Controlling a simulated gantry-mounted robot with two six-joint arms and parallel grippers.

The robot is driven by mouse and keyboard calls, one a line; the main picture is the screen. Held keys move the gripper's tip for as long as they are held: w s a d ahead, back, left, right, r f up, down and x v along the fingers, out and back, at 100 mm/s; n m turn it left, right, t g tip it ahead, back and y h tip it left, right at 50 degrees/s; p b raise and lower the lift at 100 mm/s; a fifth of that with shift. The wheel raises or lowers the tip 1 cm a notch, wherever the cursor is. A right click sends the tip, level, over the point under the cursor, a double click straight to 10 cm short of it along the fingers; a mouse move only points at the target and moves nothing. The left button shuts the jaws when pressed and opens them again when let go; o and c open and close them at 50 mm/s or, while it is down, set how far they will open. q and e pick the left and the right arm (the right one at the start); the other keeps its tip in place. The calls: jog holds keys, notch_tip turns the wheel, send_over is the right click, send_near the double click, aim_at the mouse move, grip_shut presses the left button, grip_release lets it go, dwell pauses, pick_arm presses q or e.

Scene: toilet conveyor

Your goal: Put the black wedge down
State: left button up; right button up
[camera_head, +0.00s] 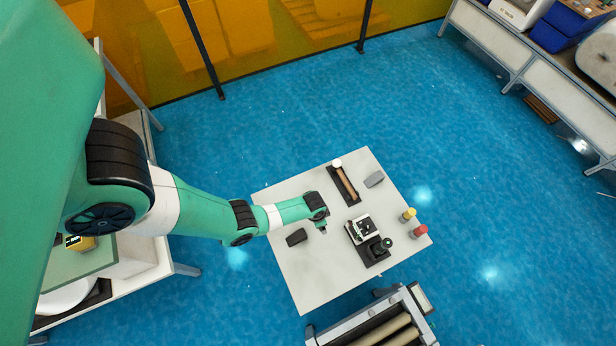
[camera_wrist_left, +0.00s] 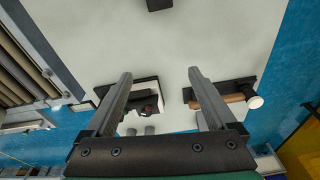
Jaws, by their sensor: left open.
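The black wedge (camera_head: 296,237) lies on the white table (camera_head: 310,278), near its left side. It also shows in the left wrist view (camera_wrist_left: 159,4), partly cut off by the top edge. My left gripper (camera_head: 322,230) is over the table, to the right of the wedge and apart from it. In the left wrist view its two fingers (camera_wrist_left: 160,75) are spread, with only bare table between their tips. My right gripper is in neither view.
A black tray with a brown-handled tool (camera_head: 345,186) and a grey block (camera_head: 374,179) lie at the back. A black fixture (camera_head: 370,245) stands to the right, near a yellow (camera_head: 408,214) and a red cylinder (camera_head: 420,231). A roller conveyor (camera_head: 385,328) stands in front.

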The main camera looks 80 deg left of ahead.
pick_arm(q)
jog(key=n+g, duration=0.1)
jog(key=g, duration=0.1)
send_over(299, 236)
notch_tip(299, 236, down, 4)
jog(key=shift+h, duration=0.3)
jog(key=f+b, duration=0.6)
jog(key=shift+s+f+b, duration=0.2)
jog(key=shift+s+b, duration=0.15)
jog(key=shift+r, duration=0.1)
jog(key=f+b, duration=0.2)
jog(key=f, duration=0.1)
jog(key=f+b, duration=0.2)
jog(key=shift+w+f, duration=0.15)
jog(key=shift+w, duration=0.15)
grip_shut()
